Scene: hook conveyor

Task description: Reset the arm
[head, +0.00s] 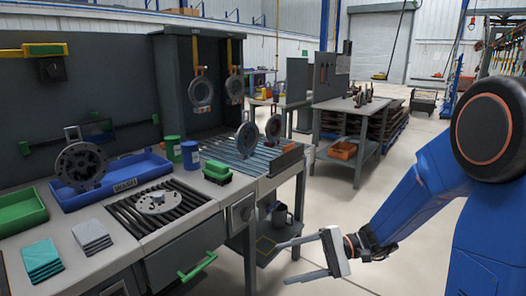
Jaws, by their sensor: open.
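My gripper (300,258) is open and empty at the lower middle of the head view. Its two thin grey fingers point left and stand apart. It is in front of the workbench's right end and below the bench top. My blue arm (415,205) reaches down to it from the right, with a dark round joint at the upper right.
A grey workbench (200,228) on the left carries a blue tray (120,182), a green tray (20,210), cloths and round metal parts. Discs (201,92) hang on hooks in a dark booth. Open floor (335,195) lies behind my gripper.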

